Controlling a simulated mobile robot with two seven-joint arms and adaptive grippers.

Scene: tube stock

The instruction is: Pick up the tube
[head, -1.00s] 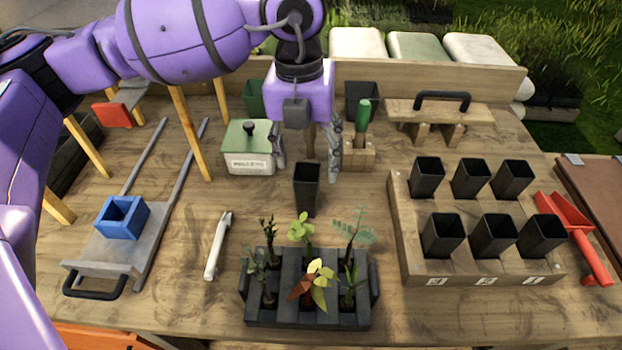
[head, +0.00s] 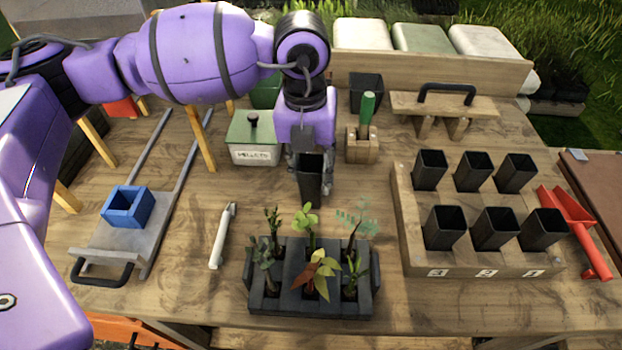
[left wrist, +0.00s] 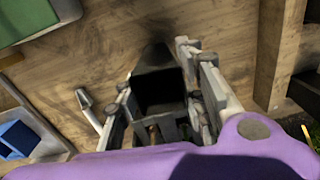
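The tube (head: 309,186) is a black, square, open-topped pot standing upright on the wooden bench, behind the seedling tray. My left gripper (head: 310,178) has come down over it from above, with one finger on each side. In the left wrist view the tube's dark mouth (left wrist: 160,92) lies between the two fingers (left wrist: 158,112), which sit close against its walls, so the gripper looks shut on it. The tube's upper part is partly hidden by the gripper in the head view. My right gripper is in neither view.
A dark tray of seedlings (head: 312,304) stands just in front. A white tool (head: 222,238) lies to its left, and a blue square block (head: 127,208) on a sled farther left. A wooden rack (head: 470,262) with several black pots is at right. A green-lidded box (head: 253,140) stands behind.

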